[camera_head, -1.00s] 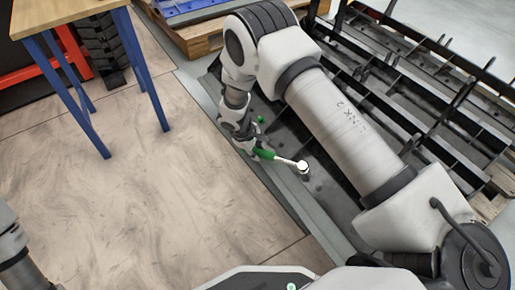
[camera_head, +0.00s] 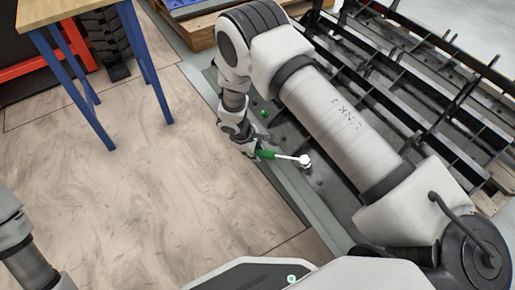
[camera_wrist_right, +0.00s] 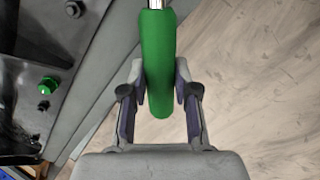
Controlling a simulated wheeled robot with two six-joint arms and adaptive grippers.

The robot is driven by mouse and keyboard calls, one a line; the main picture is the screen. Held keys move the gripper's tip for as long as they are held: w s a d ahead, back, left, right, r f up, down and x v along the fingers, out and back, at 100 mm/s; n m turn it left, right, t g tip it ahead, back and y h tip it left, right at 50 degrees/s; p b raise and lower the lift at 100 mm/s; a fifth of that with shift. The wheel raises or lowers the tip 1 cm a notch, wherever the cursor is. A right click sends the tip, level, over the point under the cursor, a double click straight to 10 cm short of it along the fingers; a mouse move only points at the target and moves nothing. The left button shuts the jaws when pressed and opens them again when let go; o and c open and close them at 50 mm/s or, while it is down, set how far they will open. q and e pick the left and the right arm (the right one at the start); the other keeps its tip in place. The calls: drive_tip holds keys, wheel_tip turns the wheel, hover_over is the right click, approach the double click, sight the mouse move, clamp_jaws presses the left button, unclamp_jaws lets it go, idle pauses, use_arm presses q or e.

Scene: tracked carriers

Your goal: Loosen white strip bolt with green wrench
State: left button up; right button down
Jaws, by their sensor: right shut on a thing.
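My right gripper (camera_head: 250,150) is shut on the green handle of the wrench (camera_head: 268,154). In the right wrist view, the handle (camera_wrist_right: 157,45) lies between the two fingers (camera_wrist_right: 158,85). The wrench's bright shaft runs to the right, and its round head (camera_head: 305,161) is over the dark frame near its edge. The head hides what lies under it, so I cannot tell whether it sits on a bolt. I cannot make out the white strip. My left gripper is out of view; only part of my left arm shows at lower left.
A green bolt (camera_wrist_right: 47,86) stands on the dark frame (camera_head: 318,187), and a grey bolt (camera_wrist_right: 73,9) shows farther up in the wrist view. The frame has many raised ribs at right. A wooden table (camera_head: 62,10) with blue legs stands upper left. The floor (camera_head: 150,190) between is clear.

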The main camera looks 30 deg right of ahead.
drive_tip(key=shift+s, duration=0.1)
drive_tip(key=shift+s+a+f+n, duration=0.2)
drive_tip(key=shift+s+a+n, duration=0.3)
drive_tip(key=shift+n, duration=0.1)
drive_tip(key=shift+p, duration=0.3)
drive_tip(key=shift+s+a+f+n, duration=0.15)
drive_tip(key=shift+s+a+n, duration=0.3)
drive_tip(key=shift+s+n, duration=0.1)
drive_tip(key=shift+s+a+f+n, duration=0.15)
drive_tip(key=shift+s+a+n, duration=0.2)
drive_tip(key=shift+s+n, duration=0.3)
drive_tip(key=shift+s, duration=0.1)
